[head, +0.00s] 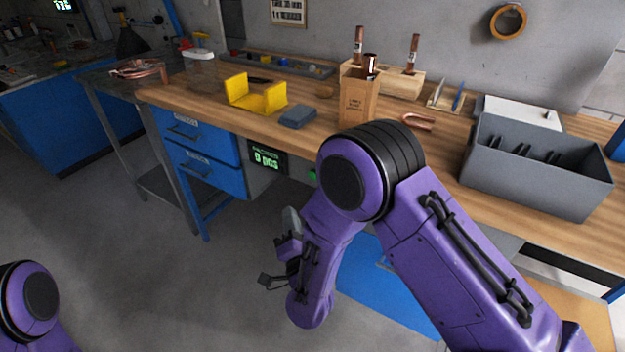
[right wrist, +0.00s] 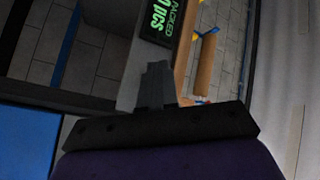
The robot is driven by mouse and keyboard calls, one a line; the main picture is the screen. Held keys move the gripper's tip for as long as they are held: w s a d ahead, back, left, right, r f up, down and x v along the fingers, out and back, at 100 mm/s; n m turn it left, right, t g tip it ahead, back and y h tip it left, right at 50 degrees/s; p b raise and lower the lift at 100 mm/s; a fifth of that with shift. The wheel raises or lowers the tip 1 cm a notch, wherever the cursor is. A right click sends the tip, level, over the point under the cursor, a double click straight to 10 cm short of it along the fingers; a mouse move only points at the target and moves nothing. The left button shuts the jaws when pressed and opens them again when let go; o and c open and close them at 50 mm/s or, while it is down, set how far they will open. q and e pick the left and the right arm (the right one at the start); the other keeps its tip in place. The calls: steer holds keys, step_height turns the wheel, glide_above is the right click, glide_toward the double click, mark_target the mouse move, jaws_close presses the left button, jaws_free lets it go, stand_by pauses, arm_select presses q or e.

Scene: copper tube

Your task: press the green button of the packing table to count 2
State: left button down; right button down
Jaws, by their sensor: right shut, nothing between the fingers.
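The packing table (head: 215,88) has a wooden top and blue drawers. Under its front edge is a black display (head: 267,158) with green text, apparently reading 0 PCS; it also shows in the right wrist view (right wrist: 161,20). The green button (head: 313,174) is to the right of the display, partly beside my purple right arm. My right gripper (head: 291,216) is shut and empty, below and in front of the table edge, apart from the button. In the right wrist view its closed fingers (right wrist: 156,72) point toward the panel beside the display; the button is not visible there. My left gripper is out of view.
Blue drawers (head: 199,137) are left of the display. The floor in front is clear.

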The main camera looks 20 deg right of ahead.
steer(key=shift+w+a+r+m+t, duration=0.15)
steer(key=shift+a+r+m+t, duration=0.15)
steer(key=shift+r, duration=0.3)
steer(key=shift+w+a+r+m+t, duration=0.15)
steer(key=shift+a+r+m+t, duration=0.1)
steer(key=shift+r, duration=0.35)
steer(key=shift+w+d, duration=0.1)
steer(key=w+d, duration=0.5)
steer(key=d, duration=0.1)
steer(key=shift+w+d, duration=0.15)
steer(key=shift+d, duration=0.25)
steer(key=shift+d, duration=0.1)
stand_by(0.9)
steer(key=shift+w+d, duration=0.2)
steer(key=shift+d, duration=0.05)
steer(key=shift+w+d, duration=0.3)
steer(key=shift+d, duration=0.1)
stand_by(0.8)
stand_by(0.3)
steer(key=shift+s+a, duration=0.55)
steer(key=shift+a, duration=0.15)
